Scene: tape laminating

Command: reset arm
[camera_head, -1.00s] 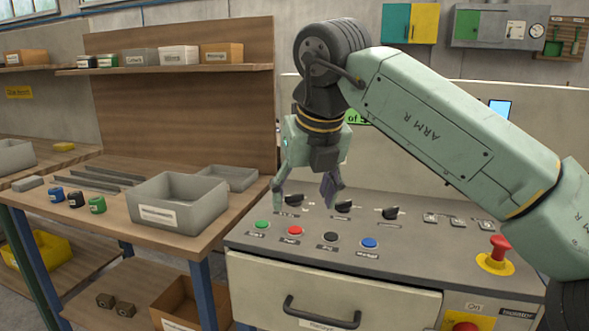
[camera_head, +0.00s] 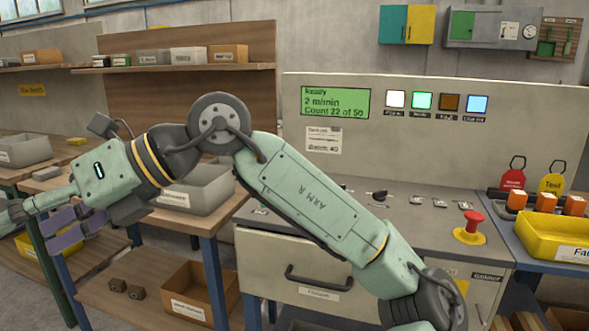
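My arm reaches from the lower right across the control panel (camera_head: 420,228) to the left. My gripper (camera_head: 36,228) is at the left edge of the head view, in front of the wooden workbench (camera_head: 217,223). Its fingers point left and stand apart, with nothing seen between them. The arm hides the front-left part of the panel and some of the bench top. The panel's screen (camera_head: 335,102) reads "Ready", "2 m/min", "Count 22 of 50".
A grey bin (camera_head: 200,196) stands on the bench behind my wrist. A red emergency stop knob (camera_head: 473,221) stands on the panel. At the right is a yellow tray (camera_head: 550,236) below several orange blocks. A cardboard box (camera_head: 195,290) sits on the lower shelf.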

